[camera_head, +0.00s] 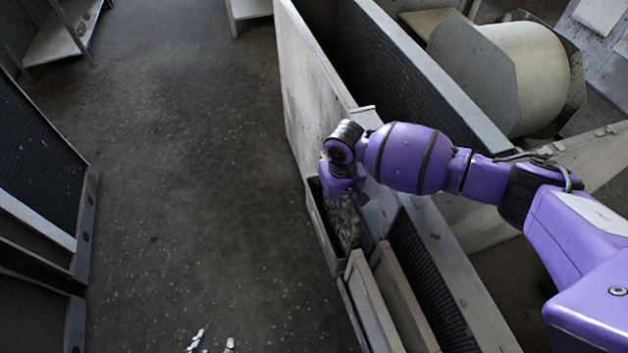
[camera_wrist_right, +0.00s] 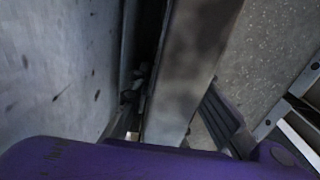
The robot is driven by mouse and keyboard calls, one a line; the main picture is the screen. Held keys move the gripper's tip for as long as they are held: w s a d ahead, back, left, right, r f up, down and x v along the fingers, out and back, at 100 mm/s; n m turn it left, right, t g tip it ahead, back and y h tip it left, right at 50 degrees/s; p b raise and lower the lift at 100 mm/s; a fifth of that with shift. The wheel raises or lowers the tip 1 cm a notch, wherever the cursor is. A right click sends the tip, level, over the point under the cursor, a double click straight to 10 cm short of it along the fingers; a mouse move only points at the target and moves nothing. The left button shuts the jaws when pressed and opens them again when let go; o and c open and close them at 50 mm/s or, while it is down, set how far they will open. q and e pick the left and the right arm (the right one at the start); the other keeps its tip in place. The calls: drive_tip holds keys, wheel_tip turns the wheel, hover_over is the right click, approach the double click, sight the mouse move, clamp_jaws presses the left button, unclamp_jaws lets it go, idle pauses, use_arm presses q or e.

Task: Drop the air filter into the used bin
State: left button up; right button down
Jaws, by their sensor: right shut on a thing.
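My right gripper (camera_head: 345,190) reaches down into a narrow grey compartment on the left side of the housing. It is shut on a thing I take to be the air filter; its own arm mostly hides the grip. A dirty, mottled grey surface (camera_head: 345,222) shows just below it, within the compartment walls. In the right wrist view a flat grey panel edge (camera_wrist_right: 190,65) runs close by the dark fingers (camera_wrist_right: 132,100). I cannot make out a label marking the used bin. The fingertips of my left gripper (camera_head: 212,342) show at the bottom edge, apart and empty.
Beige framed panels (camera_head: 368,303) stand upright in slots nearer me. A tall pale wall (camera_head: 312,85) and dark ribbed panel (camera_head: 410,75) rise beyond. A blower drum (camera_head: 525,75) is at the upper right. The floor (camera_head: 190,170) at left is clear.

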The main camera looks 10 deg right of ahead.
drive_tip(key=shift+f, duration=0.1)
drive_tip(key=shift+f, duration=0.5)
drive_tip(key=c, duration=1.6)
unclamp_jaws()
drive_tip(key=shift+c, duration=0.2)
wheel_tip(320, 180, up, 12)
drive_tip(key=shift+r+p, duration=0.2)
drive_tip(key=shift+p, duration=0.5)
drive_tip(key=shift+r, duration=0.45)
